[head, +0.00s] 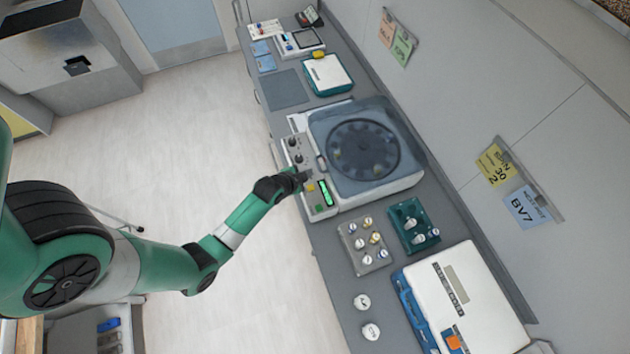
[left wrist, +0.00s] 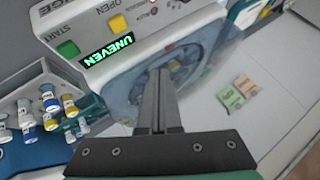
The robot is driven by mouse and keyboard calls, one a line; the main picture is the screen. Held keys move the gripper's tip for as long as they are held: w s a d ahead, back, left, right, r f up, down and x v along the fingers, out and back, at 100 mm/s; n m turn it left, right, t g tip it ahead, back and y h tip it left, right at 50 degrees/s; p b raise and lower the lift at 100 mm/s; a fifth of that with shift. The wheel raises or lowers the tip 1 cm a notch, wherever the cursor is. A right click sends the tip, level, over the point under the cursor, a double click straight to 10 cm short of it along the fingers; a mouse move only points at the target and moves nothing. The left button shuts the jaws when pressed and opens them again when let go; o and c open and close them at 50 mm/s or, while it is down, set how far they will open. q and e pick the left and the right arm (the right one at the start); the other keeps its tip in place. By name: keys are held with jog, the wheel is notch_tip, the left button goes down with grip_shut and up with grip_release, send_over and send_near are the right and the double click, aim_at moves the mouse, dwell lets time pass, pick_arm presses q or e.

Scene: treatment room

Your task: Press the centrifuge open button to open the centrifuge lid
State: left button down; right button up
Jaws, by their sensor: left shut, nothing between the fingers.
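The centrifuge (head: 408,178) stands on the grey counter, with a bluish see-through lid (head: 330,120) down over its round rotor (head: 362,150). Its front panel has a lit green display (head: 326,193), which reads "UNEVEN" in the left wrist view (left wrist: 107,51). There, a yellow button (left wrist: 117,24) sits beside the "OPEN" label and a green button (left wrist: 67,49) beside "START". My left gripper (head: 304,176) is shut and empty, its tips close to the panel near the yellow button (head: 310,187). In the left wrist view its fingers (left wrist: 163,75) show against the lid; contact with the button cannot be told. My right gripper is out of view.
A grey rack with several tubes (head: 365,245) and a teal rack (head: 414,224) stand beside the centrifuge. A white case (head: 470,295) lies nearer, a teal-edged box (head: 328,74) farther along. The wall with paper notes (head: 495,165) bounds the counter's right side.

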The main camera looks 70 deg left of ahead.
pick_arm(q)
jog(key=b, duration=0.8)
send_over(308, 190)
notch_tip(308, 190, down, 8)
jog(key=shift+w+f, duration=0.1)
jog(key=shift+f, duration=0.3)
dwell(1.5)
jog(key=shift+f+b, duration=0.35)
jog(key=shift+b, duration=0.05)
jog(key=shift+f+b, duration=0.45)
jog(key=shift+f, duration=0.1)
dwell(0.4)
jog(key=shift+r, duration=0.1)
jog(key=shift+r+p, duration=0.85)
jog(key=shift+p, duration=0.1)
